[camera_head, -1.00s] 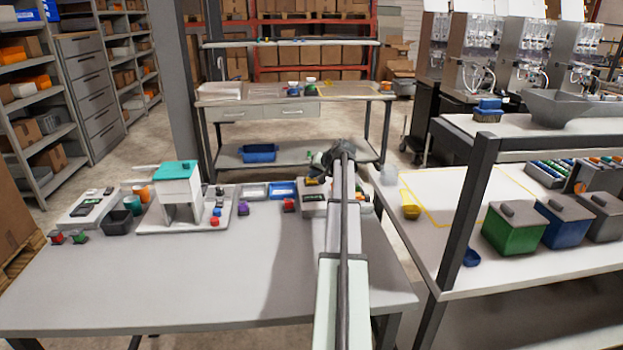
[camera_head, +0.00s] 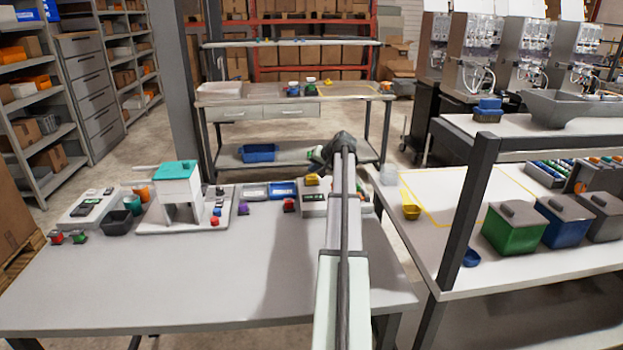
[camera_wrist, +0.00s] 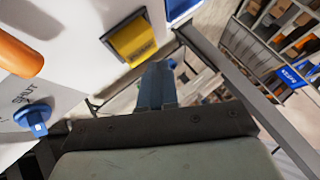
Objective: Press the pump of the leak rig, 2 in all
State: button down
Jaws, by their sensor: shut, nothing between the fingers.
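The leak rig (camera_head: 314,207) is a pale unit at the far right end of the table, partly hidden behind my arm. A yellow block (camera_head: 312,180) shows on top of it. In the wrist view a yellow block with a dark label (camera_wrist: 131,38) stands at the upper middle. A white panel (camera_wrist: 62,62) there carries a blue tap (camera_wrist: 33,120) beside the word SHUT and an orange rounded part (camera_wrist: 18,52). I cannot tell for sure which part is the pump. My gripper (camera_wrist: 157,72) is shut and empty, just below and right of the yellow block, apparently apart from it.
Blue and grey trays (camera_head: 283,190) lie left of the rig, with a small red item (camera_head: 289,205) in front. A white stand with a teal top (camera_head: 178,168) is farther left. The table front (camera_head: 190,270) is clear. A shelf post (camera_head: 468,210) rises at right.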

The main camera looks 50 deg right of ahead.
aim_at(313, 178)
jog(key=shift+r, duration=2.4)
